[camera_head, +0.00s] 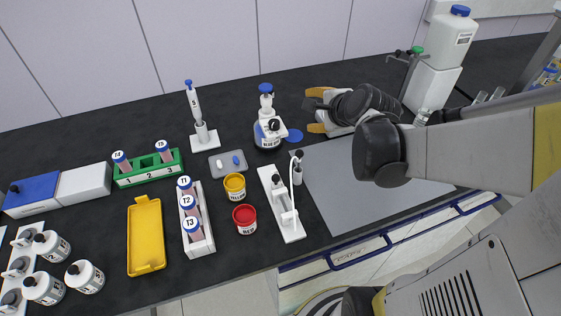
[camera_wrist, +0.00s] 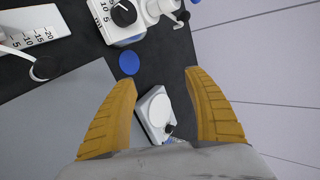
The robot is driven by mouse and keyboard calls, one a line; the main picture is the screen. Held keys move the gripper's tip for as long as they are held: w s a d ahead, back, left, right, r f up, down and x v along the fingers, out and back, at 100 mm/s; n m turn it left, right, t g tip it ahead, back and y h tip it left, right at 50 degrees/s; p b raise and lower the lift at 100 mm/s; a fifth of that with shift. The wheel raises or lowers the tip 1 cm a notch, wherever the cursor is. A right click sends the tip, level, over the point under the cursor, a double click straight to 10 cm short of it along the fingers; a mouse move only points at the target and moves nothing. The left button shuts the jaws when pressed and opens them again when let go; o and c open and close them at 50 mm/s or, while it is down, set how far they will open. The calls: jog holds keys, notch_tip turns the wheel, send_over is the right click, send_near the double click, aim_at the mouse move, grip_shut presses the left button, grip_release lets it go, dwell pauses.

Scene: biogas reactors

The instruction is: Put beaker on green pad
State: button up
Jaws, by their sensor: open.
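I cannot make out a green pad in either view. A small clear vessel (camera_head: 422,116), perhaps the beaker, stands at the right behind my arm, partly hidden; I cannot tell for sure. My gripper (camera_head: 316,109) is open over the back of the bench, its two yellow fingers spread apart. In the wrist view my gripper (camera_wrist: 160,78) has nothing held between the fingers. A white device with a round white plate (camera_wrist: 157,109) and a black knob lies beneath them. A flat blue disc (camera_head: 292,136) lies beside the gripper and also shows in the wrist view (camera_wrist: 129,62).
A blue-capped bottle (camera_head: 267,130) stands left of the gripper. A grey mat (camera_head: 340,190) lies in front, partly under my arm. A white canister (camera_head: 440,55) stands back right.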

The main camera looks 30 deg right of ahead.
jog(key=s+a+n+g+y, duration=0.1)
jog(key=s+a+n+g, duration=0.2)
jog(key=s+a+n, duration=1.1)
jog(key=a+r+n, duration=0.1)
jog(key=a+n, duration=0.1)
jog(key=n, duration=0.4)
jog(key=shift+s+n+g, duration=0.4)
